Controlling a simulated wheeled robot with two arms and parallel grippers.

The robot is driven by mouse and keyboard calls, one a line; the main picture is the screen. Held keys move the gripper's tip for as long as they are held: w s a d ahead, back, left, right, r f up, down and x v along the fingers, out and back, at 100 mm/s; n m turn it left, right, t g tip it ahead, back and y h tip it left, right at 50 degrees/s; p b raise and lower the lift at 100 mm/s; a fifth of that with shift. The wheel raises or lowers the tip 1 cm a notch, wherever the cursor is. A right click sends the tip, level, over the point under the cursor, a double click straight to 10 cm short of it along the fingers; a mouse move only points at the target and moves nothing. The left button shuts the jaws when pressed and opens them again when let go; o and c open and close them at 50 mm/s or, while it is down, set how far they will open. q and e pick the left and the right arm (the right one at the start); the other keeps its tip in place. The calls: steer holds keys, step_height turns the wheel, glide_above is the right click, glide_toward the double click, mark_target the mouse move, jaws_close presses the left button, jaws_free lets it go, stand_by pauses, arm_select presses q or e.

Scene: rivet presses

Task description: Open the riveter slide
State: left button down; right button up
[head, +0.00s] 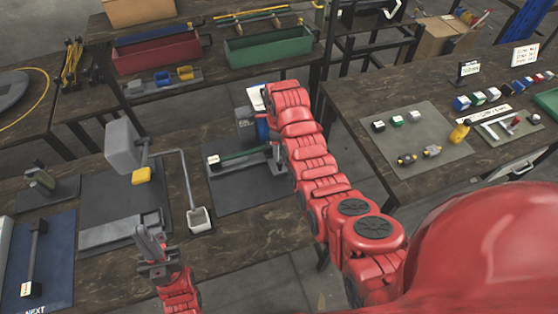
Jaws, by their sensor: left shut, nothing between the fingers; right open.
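A grey press (122,146) with a grey upper block and a yellow piece (141,174) stands on a dark mat at the left of the near bench. A bent rod with a pale square cup (199,219) reaches from it to the right. A second device (245,120), grey and blue, stands on another mat by a green bar (243,154) with a white tag. Which part is the riveter slide, I cannot tell. My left gripper (146,237) is shut and empty, at the front of the grey press's base. My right arm covers part of the second device; I cannot make out its gripper.
A blue mat (60,252) with a dark handled bar lies at the left. Red (156,53) and green (268,47) trays stand on the back bench. The right bench holds a grey mat (415,140) with small parts. The bench's front edge is near my arms.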

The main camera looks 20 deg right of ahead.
step_height(320, 180, down, 5)
steer(key=shift+r+p, duration=0.15)
steer(key=shift+p, duration=0.45)
steer(key=shift+f, duration=0.55)
jaws_close()
stand_by(0.8)
